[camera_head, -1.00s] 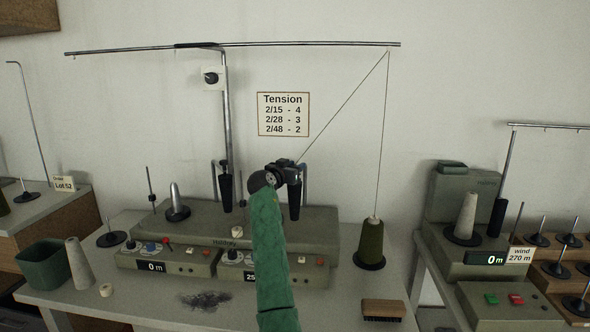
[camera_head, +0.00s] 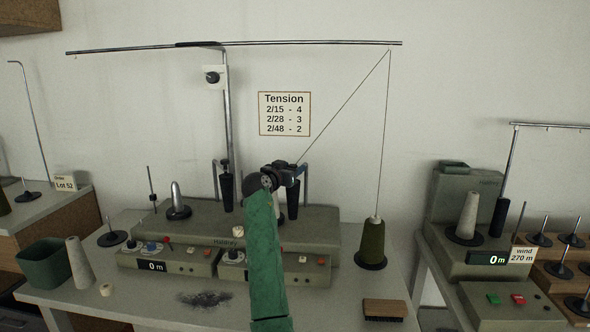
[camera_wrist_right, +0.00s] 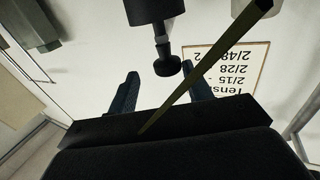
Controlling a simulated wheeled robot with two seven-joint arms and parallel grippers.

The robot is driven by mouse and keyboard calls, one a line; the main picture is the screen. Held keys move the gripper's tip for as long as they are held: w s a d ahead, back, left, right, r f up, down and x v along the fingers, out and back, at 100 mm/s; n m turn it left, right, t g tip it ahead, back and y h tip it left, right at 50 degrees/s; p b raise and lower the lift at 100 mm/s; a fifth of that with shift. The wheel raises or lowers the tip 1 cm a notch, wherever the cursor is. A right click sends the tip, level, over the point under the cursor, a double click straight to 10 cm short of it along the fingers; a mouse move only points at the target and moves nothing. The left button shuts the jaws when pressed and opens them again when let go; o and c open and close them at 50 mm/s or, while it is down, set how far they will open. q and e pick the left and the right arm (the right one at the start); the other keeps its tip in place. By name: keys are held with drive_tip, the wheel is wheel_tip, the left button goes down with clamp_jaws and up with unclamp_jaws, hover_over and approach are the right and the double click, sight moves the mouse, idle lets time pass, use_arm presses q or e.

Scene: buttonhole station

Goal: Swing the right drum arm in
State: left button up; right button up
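The winder (camera_head: 330,217) stands on the table with two metal frames, each with a black drum-like part. The left black part (camera_head: 227,192) is in plain view. The right black part (camera_head: 293,203) is partly hidden behind my right gripper (camera_head: 288,172), whose green-sleeved arm rises from below. In the right wrist view my gripper (camera_wrist_right: 160,82) is open, its two dark fingers apart. A black knob (camera_wrist_right: 167,66) below a black cylinder (camera_wrist_right: 152,9) lies near the fingertips, between them in the picture. Contact cannot be told. My left gripper is out of view.
A thread (camera_head: 344,101) runs from the overhead bar (camera_head: 330,43) down to behind my right gripper, and crosses close in the wrist view. A dark green cone (camera_head: 372,240) and a brush (camera_head: 385,309) are at the table's right. A tension card (camera_head: 284,114) hangs behind.

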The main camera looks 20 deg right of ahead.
use_arm(q)
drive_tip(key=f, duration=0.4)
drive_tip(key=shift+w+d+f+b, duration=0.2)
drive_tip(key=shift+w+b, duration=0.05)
drive_tip(key=shift+b, duration=0.1)
use_arm(e)
drive_tip(key=v, duration=0.4)
drive_tip(key=shift+s+a, duration=0.2)
drive_tip(key=shift+a, duration=0.1)
